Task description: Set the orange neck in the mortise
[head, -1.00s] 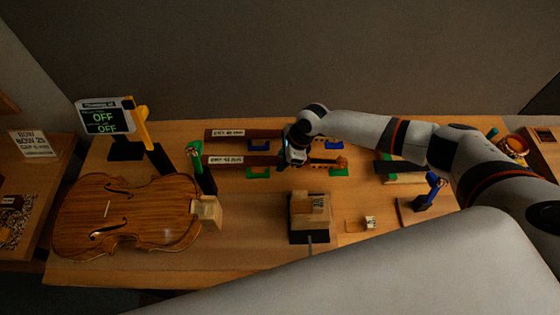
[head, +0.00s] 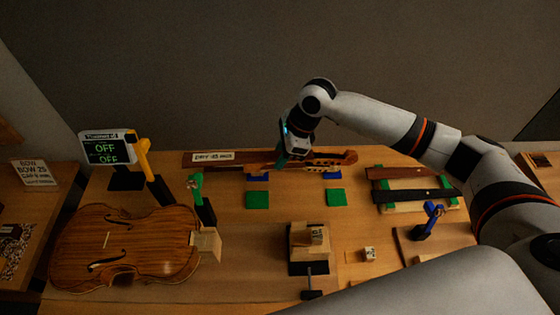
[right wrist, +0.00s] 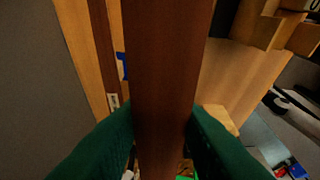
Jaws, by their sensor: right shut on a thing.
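My right gripper (head: 283,161) is shut on a brown-orange neck (head: 342,157), held level above the back of the bench, its scroll end to the right. In the right wrist view the neck (right wrist: 172,70) runs between dark green fingers (right wrist: 165,140). Two green rests (head: 257,200) below it are bare. Another neck on the blue rests (head: 333,175) is mostly hidden behind it; it shows in the right wrist view (right wrist: 103,50). The violin body (head: 125,246) lies at left with a pale block (head: 207,243) at its right end. The mortise cannot be made out. My left gripper is not in view.
A green-topped clamp (head: 197,190) stands by the block, and a display reading OFF (head: 104,149) behind the body. A block fixture (head: 308,258) stands mid-bench, a blue-handled tool (head: 430,218) and dark strips (head: 415,194) at right. Bench between body and fixture is clear.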

